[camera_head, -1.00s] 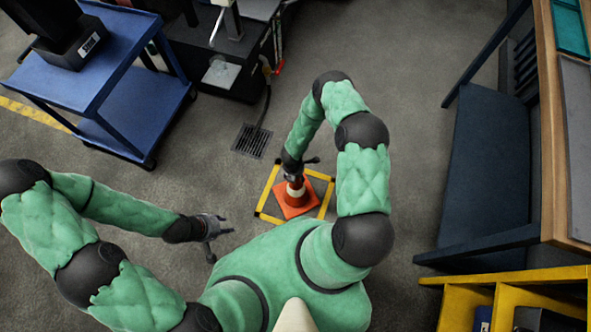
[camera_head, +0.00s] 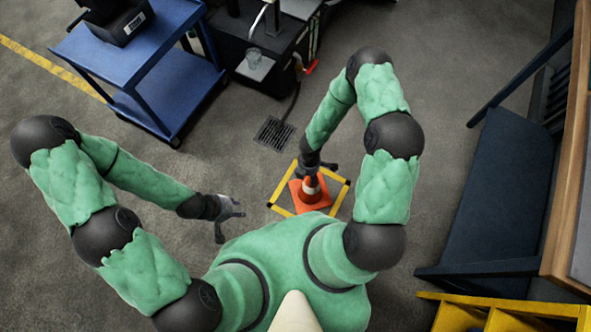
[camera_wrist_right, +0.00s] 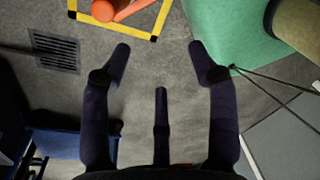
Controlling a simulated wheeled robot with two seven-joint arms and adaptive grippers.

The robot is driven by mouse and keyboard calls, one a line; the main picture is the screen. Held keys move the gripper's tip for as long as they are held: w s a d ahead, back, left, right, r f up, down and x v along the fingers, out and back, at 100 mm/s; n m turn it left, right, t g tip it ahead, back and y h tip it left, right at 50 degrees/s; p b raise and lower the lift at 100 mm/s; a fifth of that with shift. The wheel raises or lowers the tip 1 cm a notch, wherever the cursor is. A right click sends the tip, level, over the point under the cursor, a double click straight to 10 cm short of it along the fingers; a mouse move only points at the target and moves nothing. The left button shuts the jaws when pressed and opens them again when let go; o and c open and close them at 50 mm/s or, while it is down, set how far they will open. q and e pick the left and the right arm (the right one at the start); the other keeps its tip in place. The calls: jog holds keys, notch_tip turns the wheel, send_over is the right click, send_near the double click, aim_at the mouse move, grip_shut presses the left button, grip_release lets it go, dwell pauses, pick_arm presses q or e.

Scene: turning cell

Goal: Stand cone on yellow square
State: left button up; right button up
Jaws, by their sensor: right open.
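In the right wrist view the cone (camera_wrist_right: 103,11) is cut off at the top left, beside a stretch of the yellow square (camera_wrist_right: 115,29). My right gripper (camera_head: 321,167) is by the cone's top in the head view and partly hides it. In the wrist view the right gripper (camera_wrist_right: 158,52) is open, with nothing between its fingers. My left gripper (camera_head: 230,219) is open and empty, left of the square.
A blue cart (camera_head: 150,60) stands at the upper left, beside a dark machine (camera_head: 265,50). A floor drain (camera_head: 274,133) lies behind the square. A dark bench (camera_head: 505,190) and a yellow bin (camera_head: 510,312) are at the right. The floor around the square is clear.

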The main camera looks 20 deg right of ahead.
jog(key=s+a+r+m+y, duration=0.1)
jog(key=s+a+r+m, duration=0.2)
jog(key=m, duration=0.7)
jog(key=s+a+r+m+t+y, duration=0.1)
jog(key=s+a+r+m+y, duration=0.1)
jog(key=a+r+m, duration=0.4)
jog(key=shift+s+a+r+m+t+y, duration=0.3)
jog(key=shift+s+r+m, duration=0.7)
jog(key=shift+m, duration=1.6)
jog(key=shift+w+r, duration=0.2)
jog(key=shift+r, duration=0.05)
jog(key=shift+r+p, duration=0.85)
jog(key=shift+p, duration=0.1)
